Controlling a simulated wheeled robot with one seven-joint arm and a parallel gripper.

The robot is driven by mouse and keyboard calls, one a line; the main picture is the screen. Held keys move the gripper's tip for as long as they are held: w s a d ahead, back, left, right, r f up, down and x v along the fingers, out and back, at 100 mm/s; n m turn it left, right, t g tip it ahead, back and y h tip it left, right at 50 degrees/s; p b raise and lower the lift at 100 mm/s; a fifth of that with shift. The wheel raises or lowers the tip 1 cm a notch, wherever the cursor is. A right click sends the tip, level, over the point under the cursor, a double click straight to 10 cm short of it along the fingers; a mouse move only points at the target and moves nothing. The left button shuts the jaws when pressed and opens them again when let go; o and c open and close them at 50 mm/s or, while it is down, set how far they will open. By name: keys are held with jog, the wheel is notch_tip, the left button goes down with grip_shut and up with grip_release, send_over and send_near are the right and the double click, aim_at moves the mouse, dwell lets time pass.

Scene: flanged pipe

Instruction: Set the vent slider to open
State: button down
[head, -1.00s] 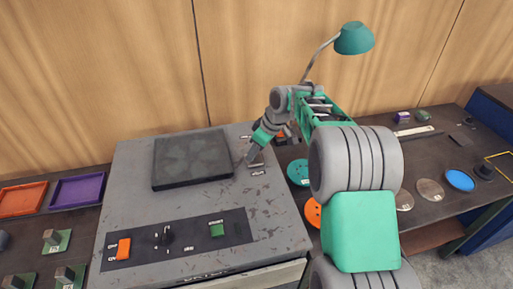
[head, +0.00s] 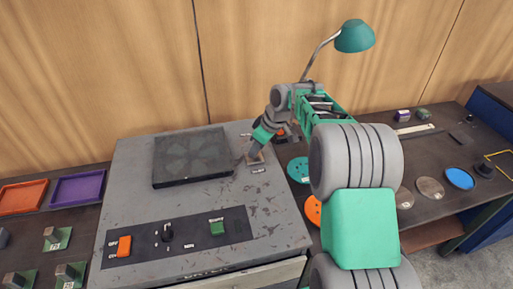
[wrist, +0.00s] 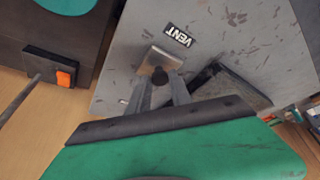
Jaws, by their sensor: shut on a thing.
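The vent slider is a small plate with a dark round knob (wrist: 159,74) on the grey machine top (head: 270,215). In the wrist view its metal plate (wrist: 157,58) lies close to a white VENT label (wrist: 178,36). My gripper (wrist: 161,82) is shut on the knob, a finger on each side. In the head view my gripper (head: 252,158) reaches down to the slider, right of the dark square panel (head: 192,158), and covers most of it. A small label (head: 245,135) lies behind the slider; its text is too small to read.
The front panel of the machine holds an orange switch (head: 124,246), a black knob (head: 168,231) and a green button (head: 217,228). Orange (head: 22,197) and purple (head: 78,187) trays stand at left. A lamp (head: 354,38) stands behind my arm.

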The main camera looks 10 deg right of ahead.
jog(key=shift+w, duration=0.1)
dwell(0.8)
jog(key=w+p, duration=0.2)
jog(key=w, duration=0.6)
jog(key=shift+w+r, duration=0.1)
jog(key=shift+r, duration=0.05)
jog(key=c, duration=1.2)
grip_release()
jog(key=shift+w, duration=0.15)
jog(key=shift+o, duration=0.2)
jog(key=b+v, duration=0.1)
jog(key=v, duration=0.6)
jog(key=shift+r, duration=0.25)
jog(key=shift+s+d, duration=0.15)
jog(key=shift+s, duration=0.1)
